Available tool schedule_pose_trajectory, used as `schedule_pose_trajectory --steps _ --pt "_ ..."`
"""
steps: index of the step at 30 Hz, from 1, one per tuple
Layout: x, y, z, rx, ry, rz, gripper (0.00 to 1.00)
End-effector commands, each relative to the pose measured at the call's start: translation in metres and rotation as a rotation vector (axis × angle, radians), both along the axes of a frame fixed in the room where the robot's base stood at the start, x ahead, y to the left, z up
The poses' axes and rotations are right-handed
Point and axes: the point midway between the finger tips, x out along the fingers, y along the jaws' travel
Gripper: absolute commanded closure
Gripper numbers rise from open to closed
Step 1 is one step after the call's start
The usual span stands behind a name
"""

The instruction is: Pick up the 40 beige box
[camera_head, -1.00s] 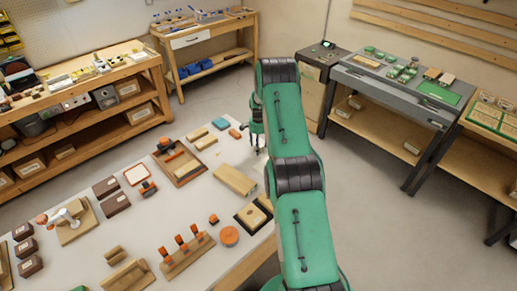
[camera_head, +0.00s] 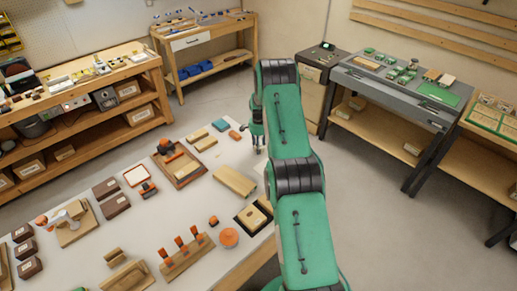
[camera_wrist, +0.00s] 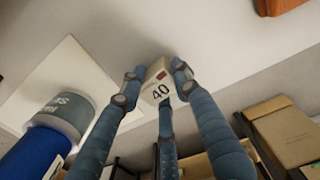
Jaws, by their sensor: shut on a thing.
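The beige box (camera_wrist: 157,88), marked "40" with a small red patch, shows in the wrist view. My gripper (camera_wrist: 155,82) has its blue-grey fingers around it, shut on the box, with fingertips at its sides. In the head view, my gripper (camera_head: 259,146) hangs at the far right edge of the white-topped bench (camera_head: 190,215). The box cannot be made out there. I cannot tell whether the box touches the surface under it.
In the wrist view, a blue cylinder with a grey end (camera_wrist: 45,135) lies at the left beside a pale flat panel (camera_wrist: 75,75). Brown boxes (camera_wrist: 285,130) are at lower right. In the head view, a wooden block (camera_head: 234,181) and a wooden tray (camera_head: 190,178) are on the bench near my arm.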

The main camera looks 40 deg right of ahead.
Motion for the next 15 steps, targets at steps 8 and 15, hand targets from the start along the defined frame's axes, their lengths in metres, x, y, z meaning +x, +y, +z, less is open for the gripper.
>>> schedule_pose_trajectory --steps 8,15 --pt "0.001 -0.001 0.025 -0.002 -0.004 0.000 0.97" --pt "0.002 -0.001 0.060 -0.002 -0.004 0.000 0.97"
